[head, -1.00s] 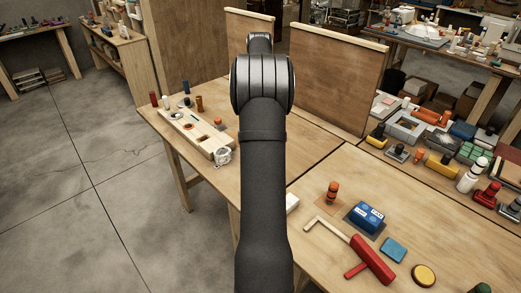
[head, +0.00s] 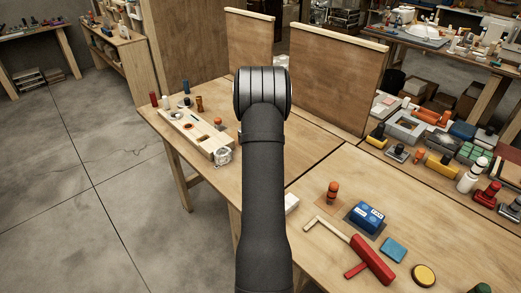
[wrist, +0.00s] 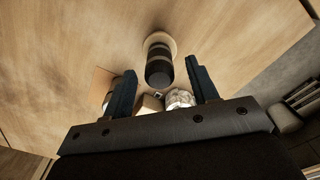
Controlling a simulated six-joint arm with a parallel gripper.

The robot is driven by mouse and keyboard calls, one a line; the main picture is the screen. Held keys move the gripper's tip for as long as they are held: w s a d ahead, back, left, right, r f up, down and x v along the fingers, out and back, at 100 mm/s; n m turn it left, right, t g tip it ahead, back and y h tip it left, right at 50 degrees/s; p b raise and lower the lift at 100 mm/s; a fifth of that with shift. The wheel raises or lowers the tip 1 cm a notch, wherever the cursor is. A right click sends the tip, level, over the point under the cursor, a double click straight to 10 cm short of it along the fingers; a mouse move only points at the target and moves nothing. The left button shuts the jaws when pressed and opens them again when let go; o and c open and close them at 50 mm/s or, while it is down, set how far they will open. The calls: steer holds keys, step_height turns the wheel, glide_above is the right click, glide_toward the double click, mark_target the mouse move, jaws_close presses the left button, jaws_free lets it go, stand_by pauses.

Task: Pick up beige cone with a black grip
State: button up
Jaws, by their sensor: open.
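In the wrist view, the beige cone shows as a pale round rim (wrist: 160,37) with a black ribbed grip (wrist: 159,68) pointing toward the camera. It stands on the wooden tabletop. My gripper (wrist: 160,66) is open, one dark finger on each side of the black grip in the picture. Gaps show on both sides, and I see no contact. In the head view my arm hides the gripper, and I cannot make out the cone there.
In the wrist view, a wooden block (wrist: 149,104) and a whitish object (wrist: 180,98) lie below the grip, partly hidden.

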step_height(320, 180, down, 4)
steer(key=shift+r, duration=0.25)
jaws_close()
steer(key=shift+r, duration=0.45)
steer(key=r, duration=0.3)
steer(key=shift+d+r, duration=0.25)
steer(key=shift+r, duration=0.1)
steer(key=s+d+r, duration=0.5)
steer(key=d+r, duration=0.1)
steer(key=d, duration=0.3)
steer(key=w+a+r, duration=0.1)
steer(key=w+a, duration=0.1)
steer(key=a, duration=1)
steer(key=w+a+r, duration=0.1)
steer(key=w+a, duration=0.1)
steer(key=a, duration=1)
steer(key=shift+a, duration=0.35)
